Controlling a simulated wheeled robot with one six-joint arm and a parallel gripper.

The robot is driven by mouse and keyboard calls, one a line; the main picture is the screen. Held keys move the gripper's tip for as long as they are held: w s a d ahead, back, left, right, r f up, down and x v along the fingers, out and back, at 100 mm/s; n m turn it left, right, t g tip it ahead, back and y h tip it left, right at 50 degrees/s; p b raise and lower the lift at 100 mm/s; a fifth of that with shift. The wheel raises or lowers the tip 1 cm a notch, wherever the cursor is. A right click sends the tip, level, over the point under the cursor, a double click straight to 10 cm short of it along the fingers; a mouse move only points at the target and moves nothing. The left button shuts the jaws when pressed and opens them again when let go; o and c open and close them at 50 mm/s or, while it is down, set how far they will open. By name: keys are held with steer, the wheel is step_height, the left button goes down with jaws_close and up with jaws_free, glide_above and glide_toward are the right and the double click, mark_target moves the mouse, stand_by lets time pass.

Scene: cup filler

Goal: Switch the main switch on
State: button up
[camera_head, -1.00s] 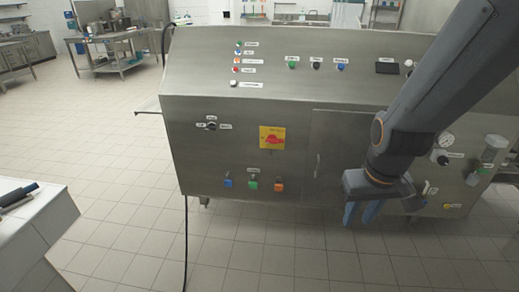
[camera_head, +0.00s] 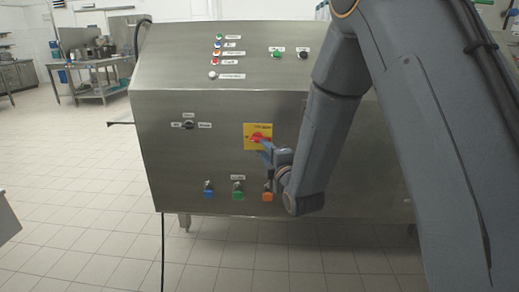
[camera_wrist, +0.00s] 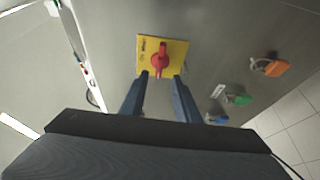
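The main switch is a red rotary handle (camera_head: 256,138) on a yellow square plate (camera_head: 249,131) on the front of the steel cabinet. In the wrist view the red handle (camera_wrist: 160,58) lies just beyond the fingertips, centred between them, on the yellow plate (camera_wrist: 180,49). My gripper (camera_head: 267,151) is at the lower right of the plate in the head view and partly overlaps it. In the wrist view my gripper (camera_wrist: 160,76) has its two blue fingers apart with nothing between them. Whether a fingertip touches the plate I cannot tell.
Below the plate are a blue connector (camera_head: 208,189), a green one (camera_head: 238,191) and an orange one (camera_head: 267,192). A small black selector (camera_head: 188,125) is to the left. Coloured buttons (camera_head: 217,52) line the sloped top. The tiled floor (camera_head: 90,190) at left is clear.

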mark_target(258, 141)
steer(key=x, duration=0.7)
steer(key=shift+w, duration=0.25)
steer(key=shift+c, duration=0.4)
jaws_close()
